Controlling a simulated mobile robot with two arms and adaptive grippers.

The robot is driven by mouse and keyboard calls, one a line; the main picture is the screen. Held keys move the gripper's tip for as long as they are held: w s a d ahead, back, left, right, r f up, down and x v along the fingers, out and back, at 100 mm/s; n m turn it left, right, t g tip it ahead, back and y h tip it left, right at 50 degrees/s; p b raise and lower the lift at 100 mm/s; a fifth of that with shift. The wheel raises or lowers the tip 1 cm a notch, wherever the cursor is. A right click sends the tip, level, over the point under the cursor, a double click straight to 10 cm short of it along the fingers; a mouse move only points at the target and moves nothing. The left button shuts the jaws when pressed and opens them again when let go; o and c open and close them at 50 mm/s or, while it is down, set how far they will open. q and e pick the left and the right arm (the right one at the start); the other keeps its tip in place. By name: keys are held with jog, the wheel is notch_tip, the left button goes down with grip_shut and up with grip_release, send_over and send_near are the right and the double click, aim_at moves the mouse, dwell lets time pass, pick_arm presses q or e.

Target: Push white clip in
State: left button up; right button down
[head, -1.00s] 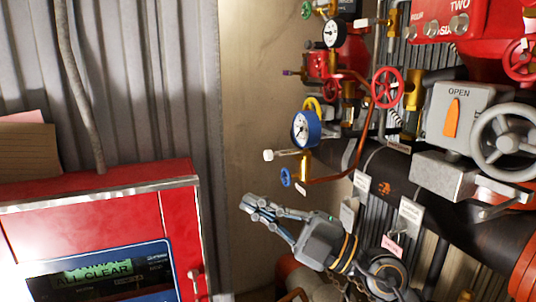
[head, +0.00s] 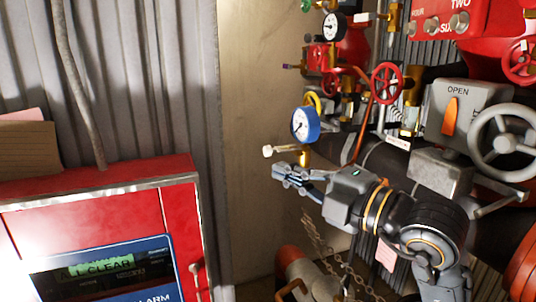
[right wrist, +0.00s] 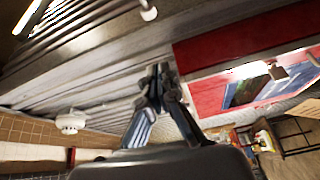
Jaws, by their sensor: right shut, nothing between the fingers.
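A white clip (head: 267,151) sticks out to the left on a pale stem beside the brass fitting under the blue-rimmed gauge (head: 305,125). My right gripper (head: 277,171) is shut and empty, pointing left just below the clip and its stem. A small gap shows between them in the head view; the depth between them is hard to tell. The right wrist view shows the shut fingers (right wrist: 160,72) and a white-tipped rod (right wrist: 148,13) at the top edge, which may be the clip. My left gripper is not in view.
A red alarm cabinet (head: 100,180) stands at lower left. Red handwheels (head: 387,83), gauges and brass valves crowd the upper right. A grey box with an orange lever (head: 451,115) and a large grey handwheel (head: 503,143) are at right. The beige wall strip (head: 245,90) is bare.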

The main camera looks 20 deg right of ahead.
aim_at(267, 155)
jog(key=w+p, duration=0.6)
jog(key=w, duration=0.2)
jog(key=shift+w+a, duration=0.2)
jog(key=shift+w, duration=0.2)
jog(key=shift+w+a, duration=0.1)
jog(key=shift+a, duration=0.05)
